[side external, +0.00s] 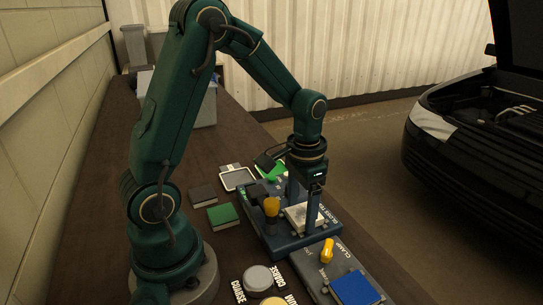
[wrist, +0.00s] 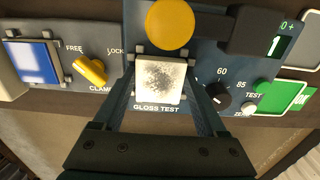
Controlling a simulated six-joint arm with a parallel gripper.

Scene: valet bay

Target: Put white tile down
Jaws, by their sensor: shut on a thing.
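The white tile (side external: 298,222) lies at the gloss test spot of the blue-grey gloss tester (side external: 270,241). In the wrist view the tile (wrist: 160,79) has a speckled grey patch and sits between corner posts, just above the "GLOSS TEST" label. My gripper (side external: 303,212) points straight down, with one finger on each side of the tile. In the wrist view my gripper (wrist: 160,82) is shut on the tile's two opposite edges. Whether the tile's underside touches the tester is hidden.
A yellow round-topped part (side external: 271,206) stands close beside the tile. The clamp station has a yellow lever (side external: 327,250) and a blue tile (side external: 355,289). A green tile (side external: 222,216), a dark tile (side external: 203,194), a white-framed tray (side external: 237,179) and a coarse pad (side external: 257,278) lie nearby.

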